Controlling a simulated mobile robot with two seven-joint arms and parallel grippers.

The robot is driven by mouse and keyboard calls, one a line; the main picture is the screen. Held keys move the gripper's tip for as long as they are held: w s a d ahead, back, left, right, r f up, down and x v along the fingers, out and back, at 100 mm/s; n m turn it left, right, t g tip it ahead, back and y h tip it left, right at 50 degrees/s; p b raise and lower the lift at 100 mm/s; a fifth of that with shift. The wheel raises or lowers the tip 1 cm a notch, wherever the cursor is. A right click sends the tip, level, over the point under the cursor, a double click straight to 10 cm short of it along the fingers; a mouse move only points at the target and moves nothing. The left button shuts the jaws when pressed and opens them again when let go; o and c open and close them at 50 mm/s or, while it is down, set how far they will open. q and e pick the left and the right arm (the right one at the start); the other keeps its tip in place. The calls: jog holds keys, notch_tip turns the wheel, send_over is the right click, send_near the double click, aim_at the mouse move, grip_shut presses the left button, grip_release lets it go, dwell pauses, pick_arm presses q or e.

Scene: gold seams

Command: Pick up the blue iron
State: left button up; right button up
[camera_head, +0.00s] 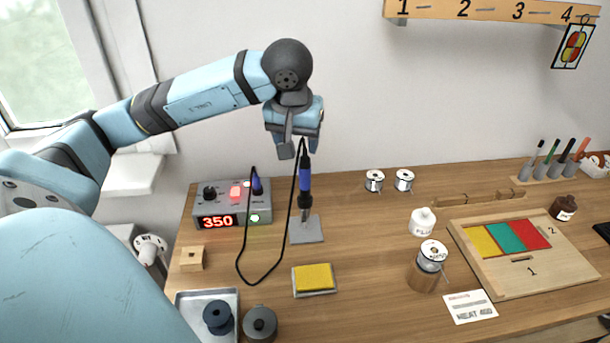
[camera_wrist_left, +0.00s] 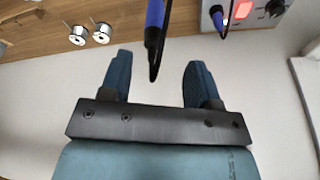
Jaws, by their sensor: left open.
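The blue iron (camera_head: 305,178) stands upright in a holder with a flat grey base (camera_head: 306,230) on the wooden bench. Its black cable loops from its top down over the bench toward the grey station. My left gripper (camera_head: 294,147) is open and empty, close to the top of the iron. In the left wrist view, the iron's blue handle (camera_wrist_left: 155,20) lies in line with the gap between the open fingers (camera_wrist_left: 157,64), with its cable end near the fingertips. I cannot tell whether they touch. My right gripper is out of view.
The grey station (camera_head: 232,204) reading 350 stands left of the iron, holding a second blue-handled tool. A yellow sponge tray (camera_head: 314,279) lies in front. Two solder spools (camera_head: 374,181) stand back right. A wooden board (camera_head: 525,250) with coloured panels is far right.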

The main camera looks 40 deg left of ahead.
aim_at(304, 160)
pick_arm(q)
jog(key=x, duration=0.3)
jog(key=shift+w+f, duration=0.1)
jog(key=shift+f, duration=0.3)
jog(key=x, duration=0.5)
jog(key=shift+w+d+f, duration=0.1)
jog(key=shift+w+f, duration=0.1)
jog(key=shift+w, duration=0.25)
jog(key=shift+c, duration=0.2)
jog(key=c, duration=1)
